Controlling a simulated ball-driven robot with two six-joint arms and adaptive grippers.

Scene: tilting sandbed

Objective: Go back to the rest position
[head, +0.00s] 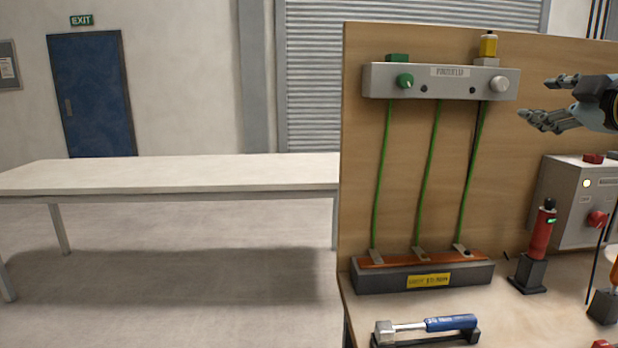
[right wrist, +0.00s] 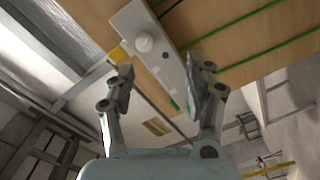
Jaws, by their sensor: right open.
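My right gripper (head: 545,100) is at the right of the head view, in front of the wooden board (head: 520,60) and to the right of the grey panel box (head: 440,83). Its fingers point left, apart and empty. In the right wrist view the two fingers of my right gripper (right wrist: 158,95) are spread, with nothing held between them. Beyond them the grey box (right wrist: 150,45) shows with its white knob, and green cables run to the right. My left gripper does not show in either view.
Three green cables run from the box to a dark base block (head: 425,277) with an orange strip. A blue-handled tool (head: 450,323), a red device in a holder (head: 541,235) and a grey control box (head: 575,205) stand on the bench. A white table (head: 170,175) is at left.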

